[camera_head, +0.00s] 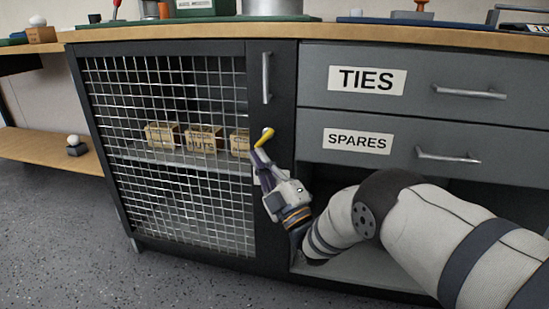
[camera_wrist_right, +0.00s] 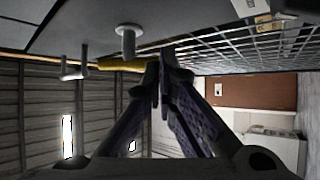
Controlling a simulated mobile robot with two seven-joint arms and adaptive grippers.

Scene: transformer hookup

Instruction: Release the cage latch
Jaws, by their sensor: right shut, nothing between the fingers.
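The cage (camera_head: 170,150) is a dark cabinet front with a wire mesh door. Its latch (camera_head: 264,138) is a short yellow lever on the frame right of the mesh, tilted with its lower end to the left. In the right wrist view the yellow latch (camera_wrist_right: 122,65) lies beside a grey round post (camera_wrist_right: 128,42). My right gripper (camera_head: 259,161) is shut and empty, just below the lever's lower end. In the wrist view its fingertips (camera_wrist_right: 162,68) are at the lever's end; I cannot tell whether they touch. My left gripper is not in view.
Small labelled boxes (camera_head: 203,140) sit on a shelf behind the mesh. A vertical door handle (camera_head: 266,78) is above the latch. To the right are the TIES drawer (camera_head: 420,75) and SPARES drawer (camera_head: 405,135). My right arm crosses the open bay below them.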

